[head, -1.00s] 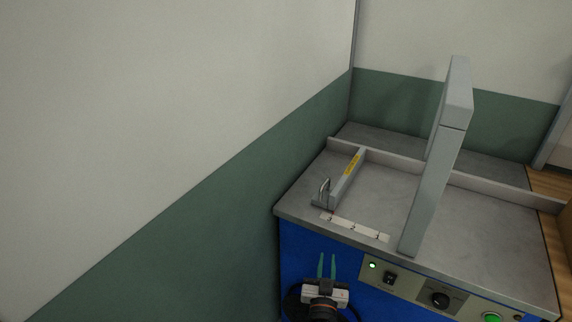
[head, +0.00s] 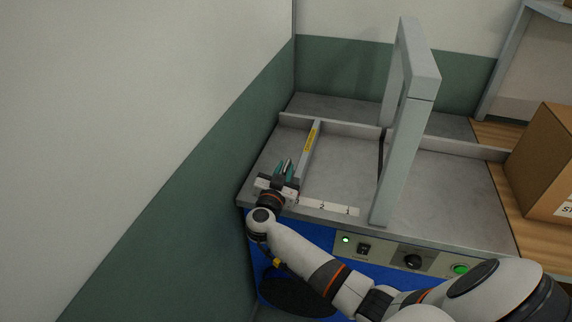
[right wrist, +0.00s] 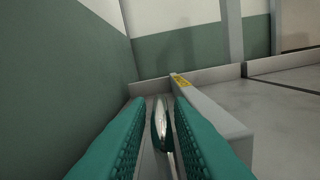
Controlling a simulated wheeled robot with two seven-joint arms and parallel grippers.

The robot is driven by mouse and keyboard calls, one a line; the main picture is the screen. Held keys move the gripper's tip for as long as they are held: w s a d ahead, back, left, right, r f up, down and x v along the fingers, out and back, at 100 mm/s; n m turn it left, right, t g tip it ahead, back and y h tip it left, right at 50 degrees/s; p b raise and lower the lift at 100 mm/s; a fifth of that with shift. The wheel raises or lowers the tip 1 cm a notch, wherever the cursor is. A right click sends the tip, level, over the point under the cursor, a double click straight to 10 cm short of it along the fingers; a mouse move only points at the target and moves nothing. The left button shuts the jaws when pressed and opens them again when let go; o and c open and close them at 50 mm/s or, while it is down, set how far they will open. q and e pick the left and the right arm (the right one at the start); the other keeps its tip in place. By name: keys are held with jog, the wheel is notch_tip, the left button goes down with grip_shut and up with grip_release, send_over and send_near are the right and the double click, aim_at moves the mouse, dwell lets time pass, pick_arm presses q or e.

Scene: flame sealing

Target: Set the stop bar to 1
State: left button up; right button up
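The stop bar (head: 308,155) is a grey rail with a yellow label, lying front to back on the left of the grey machine table; it also shows in the right wrist view (right wrist: 214,118). Its metal handle (right wrist: 161,125) stands between the green fingers of my right gripper (head: 283,167). The fingers are open around it, with narrow gaps on both sides. The gripper covers the bar's near end in the head view. The white number scale (head: 340,209) runs along the table's front edge; its left end is hidden by the gripper. My left gripper is not in view.
A grey upright frame (head: 402,140) stands right of the scale. A back fence (head: 350,133) crosses the table. The green wall (head: 215,185) is close on the left. A control panel (head: 390,254) is on the blue front. A cardboard box (head: 545,165) is at right.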

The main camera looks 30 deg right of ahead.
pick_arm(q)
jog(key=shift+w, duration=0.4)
pick_arm(e)
jog(key=shift+x, duration=1.3)
grip_shut()
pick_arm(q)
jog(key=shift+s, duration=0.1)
